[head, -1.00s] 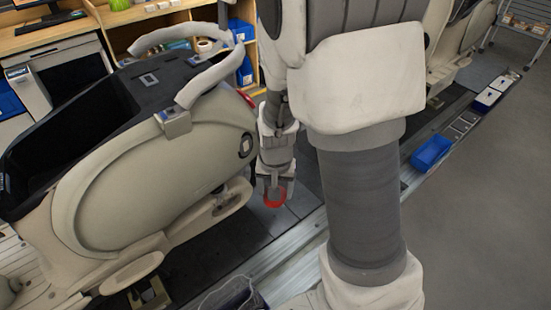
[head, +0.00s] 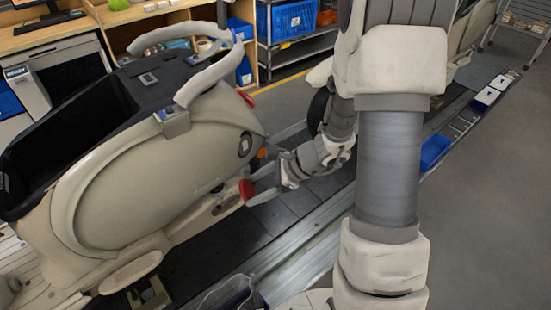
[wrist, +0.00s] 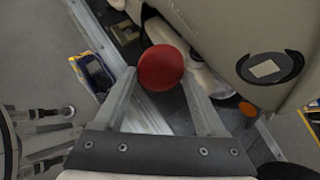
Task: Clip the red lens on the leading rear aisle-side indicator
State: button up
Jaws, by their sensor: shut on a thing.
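A beige scooter body (head: 150,190) stands on the slat conveyor with its rear to the right. My gripper (head: 254,191) is shut on a red round lens (head: 247,188), low beside the scooter's rear. The wrist view shows the lens (wrist: 160,68) between the fingertips, its face towards the camera. It appears in front of the body's lower part; whether it touches cannot be told. A dark round fitting with a pale square (wrist: 266,69) is on the body; it also shows in the head view (head: 245,144). An orange round piece (wrist: 247,109) sits near the rear.
A metal rail (head: 290,250) edges the conveyor, with grey floor (head: 480,190) beyond. A blue bin (head: 435,150) stands along the right edge. Another scooter (head: 470,30) is farther along the line. Shelves with blue crates (head: 288,20) stand behind. A small tray (wrist: 93,75) lies beside the rail.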

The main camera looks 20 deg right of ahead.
aim_at(246, 147)
jog(key=w+d+r+m+t+h, duration=0.2)
jog(key=w+d+m+t, duration=0.4)
jog(key=d+m+t, duration=0.1)
jog(key=shift+w+a+f, duration=0.1)
jog(key=shift+w+a, duration=0.6)
jog(key=shift+w, duration=0.25)
jog(key=shift+w+a+r, duration=0.1)
jog(key=shift+w+a, duration=0.65)
jog(key=shift+w, duration=0.2)
jog(key=shift+w+a+f, duration=0.1)
jog(key=shift+w+a, duration=0.6)
jog(key=shift+w, duration=0.25)
jog(key=shift+w+a, duration=0.15)
jog(key=o, duration=1.3)
jog(key=v, duration=1.7)
jog(key=shift+d, duration=0.3)
